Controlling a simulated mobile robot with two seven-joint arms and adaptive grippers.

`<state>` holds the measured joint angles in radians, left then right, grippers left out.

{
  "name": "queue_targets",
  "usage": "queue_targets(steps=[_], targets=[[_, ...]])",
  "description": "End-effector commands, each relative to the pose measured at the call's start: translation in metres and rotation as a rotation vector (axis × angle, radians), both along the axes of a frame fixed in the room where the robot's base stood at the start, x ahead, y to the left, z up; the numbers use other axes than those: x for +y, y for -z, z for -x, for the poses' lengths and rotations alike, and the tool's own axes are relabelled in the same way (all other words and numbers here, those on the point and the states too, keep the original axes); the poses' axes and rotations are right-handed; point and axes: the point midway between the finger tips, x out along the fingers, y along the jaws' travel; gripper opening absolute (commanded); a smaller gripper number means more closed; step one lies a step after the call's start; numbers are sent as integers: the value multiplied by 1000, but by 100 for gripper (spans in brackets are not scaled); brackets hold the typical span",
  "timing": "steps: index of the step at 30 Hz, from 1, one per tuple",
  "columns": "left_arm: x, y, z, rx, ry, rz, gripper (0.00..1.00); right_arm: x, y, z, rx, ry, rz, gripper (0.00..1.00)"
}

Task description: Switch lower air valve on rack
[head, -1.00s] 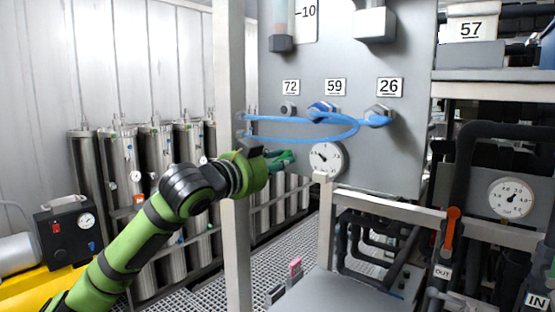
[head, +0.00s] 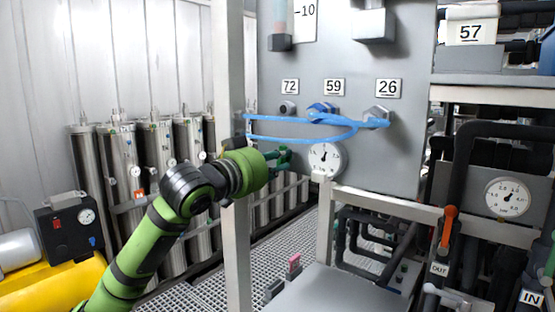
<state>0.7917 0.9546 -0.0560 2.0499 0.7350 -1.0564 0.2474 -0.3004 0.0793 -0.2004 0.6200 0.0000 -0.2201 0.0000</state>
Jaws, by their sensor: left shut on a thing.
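My left arm reaches in from the lower left. My left gripper (head: 283,158), with green fingers, is at the grey panel (head: 390,165) of the rack, just left of a round white gauge (head: 325,158) and below the blue hoses. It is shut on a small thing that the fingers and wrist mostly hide. I cannot make out a separate lower air valve handle; that spot on the panel is covered by the gripper. My right gripper is not in view.
Blue hoses (head: 300,140) loop in front of the panel near fittings labelled 72, 59 and 26. A pale upright post (head: 238,255) stands close to my left wrist. Steel cylinders (head: 120,170) stand behind at left. An orange-handled valve (head: 448,225) and another gauge (head: 507,197) are at right.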

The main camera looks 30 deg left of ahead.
Motion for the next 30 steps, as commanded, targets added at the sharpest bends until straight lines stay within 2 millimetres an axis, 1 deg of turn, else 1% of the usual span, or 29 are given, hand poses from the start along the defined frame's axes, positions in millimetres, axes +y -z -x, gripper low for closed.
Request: queue_targets(steps=[6, 17, 18, 19, 30], targets=[[0, 1, 0, 4, 0, 29, 0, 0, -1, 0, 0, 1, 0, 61], [0, 1, 0, 5, 1, 32, 0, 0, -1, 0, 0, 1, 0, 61], [0, 1, 0, 5, 1, 32, 37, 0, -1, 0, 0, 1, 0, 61], [0, 1, 0, 5, 1, 32, 45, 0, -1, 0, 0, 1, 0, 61], [0, 0, 2, 3, 0, 30, 45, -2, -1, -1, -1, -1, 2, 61]])
